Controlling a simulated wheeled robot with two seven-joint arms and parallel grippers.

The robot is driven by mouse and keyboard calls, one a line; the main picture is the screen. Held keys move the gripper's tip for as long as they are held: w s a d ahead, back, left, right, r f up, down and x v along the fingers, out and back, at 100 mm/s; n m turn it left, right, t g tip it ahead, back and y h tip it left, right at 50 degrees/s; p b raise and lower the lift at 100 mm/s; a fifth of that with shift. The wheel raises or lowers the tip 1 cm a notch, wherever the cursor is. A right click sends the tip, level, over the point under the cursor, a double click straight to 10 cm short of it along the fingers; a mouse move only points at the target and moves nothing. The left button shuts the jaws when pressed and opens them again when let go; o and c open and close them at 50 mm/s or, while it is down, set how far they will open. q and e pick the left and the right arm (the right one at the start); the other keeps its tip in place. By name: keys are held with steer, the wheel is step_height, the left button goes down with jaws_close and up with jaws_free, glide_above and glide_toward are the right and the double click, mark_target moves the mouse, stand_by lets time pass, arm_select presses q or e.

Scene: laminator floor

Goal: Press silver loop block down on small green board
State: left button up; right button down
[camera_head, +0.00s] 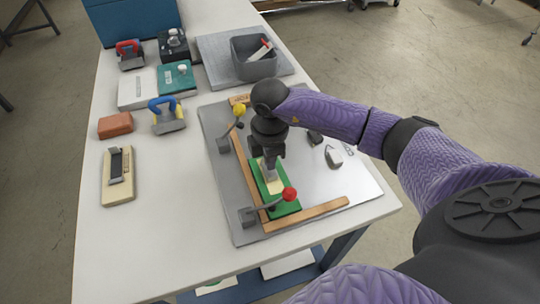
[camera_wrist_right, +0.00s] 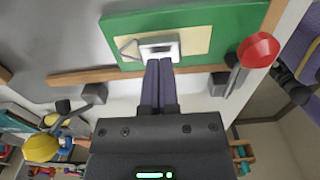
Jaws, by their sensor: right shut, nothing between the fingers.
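The small green board (camera_head: 285,209) lies on the grey metal plate against wooden strips, with a cream patch on it; it also shows in the wrist view (camera_wrist_right: 118,27). A silver block (camera_wrist_right: 160,48) with a triangular loop beside it sits on the cream patch in the wrist view. In the head view my right gripper hides most of it. My right gripper (camera_head: 270,171) points down over the board, shut and empty; its fingertips (camera_wrist_right: 160,62) are at the block's near edge, and I cannot tell whether they touch. My left gripper is out of view.
A red-knobbed clamp (camera_head: 289,194) and a yellow-knobbed clamp (camera_head: 239,110) stand beside the board. A small grey block (camera_head: 333,157) lies right of it on the metal plate (camera_head: 345,185). Several tools and a grey bin (camera_head: 246,66) occupy the table's left and back.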

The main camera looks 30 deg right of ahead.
steer(key=shift+f, duration=0.5)
stand_by(0.5)
steer(key=shift+s+f, duration=0.1)
stand_by(0.7)
step_height(320, 180, up, 4)
steer(key=p, duration=0.3)
steer(key=shift+p, duration=0.4)
step_height(320, 180, up, 3)
steer(key=p, duration=0.3)
